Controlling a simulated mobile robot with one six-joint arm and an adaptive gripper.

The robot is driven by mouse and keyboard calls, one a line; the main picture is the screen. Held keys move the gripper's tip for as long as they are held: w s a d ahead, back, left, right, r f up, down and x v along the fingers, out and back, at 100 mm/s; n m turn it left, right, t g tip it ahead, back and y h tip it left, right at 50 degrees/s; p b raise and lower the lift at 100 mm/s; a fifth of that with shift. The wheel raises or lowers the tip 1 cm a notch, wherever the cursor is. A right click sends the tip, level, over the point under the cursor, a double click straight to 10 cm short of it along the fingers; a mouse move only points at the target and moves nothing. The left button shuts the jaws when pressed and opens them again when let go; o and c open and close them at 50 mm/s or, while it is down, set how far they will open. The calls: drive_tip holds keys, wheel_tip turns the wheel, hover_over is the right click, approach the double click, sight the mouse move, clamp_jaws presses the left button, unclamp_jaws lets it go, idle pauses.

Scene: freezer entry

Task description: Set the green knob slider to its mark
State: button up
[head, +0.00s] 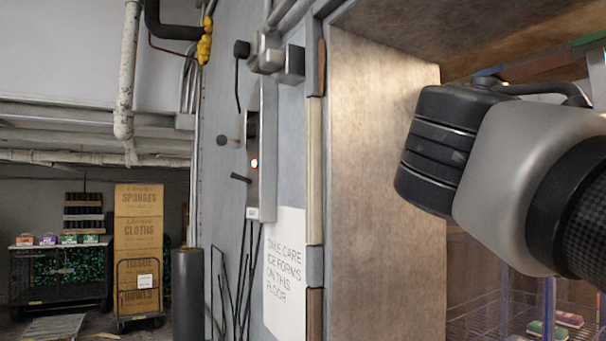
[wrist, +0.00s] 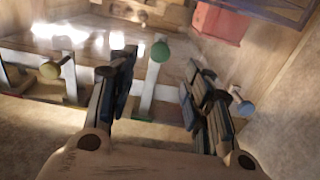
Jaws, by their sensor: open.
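The green knob (wrist: 161,51) is a round knob on a pale upright stem in the wrist view. My gripper (wrist: 160,62) is open, with one dark finger on each side of the knob and its stem in the picture. I see no contact, and cannot tell how far beyond the fingertips the knob lies. I cannot make out the slider's mark. The head view shows part of my arm at right, but not my gripper or the green knob.
A red object (wrist: 220,24) is behind. In the head view, a warning sign (head: 286,265) hangs beside the doorway, with stacked cartons (head: 139,245) at left.

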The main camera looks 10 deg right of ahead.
drive_tip(key=shift+v, duration=1.25)
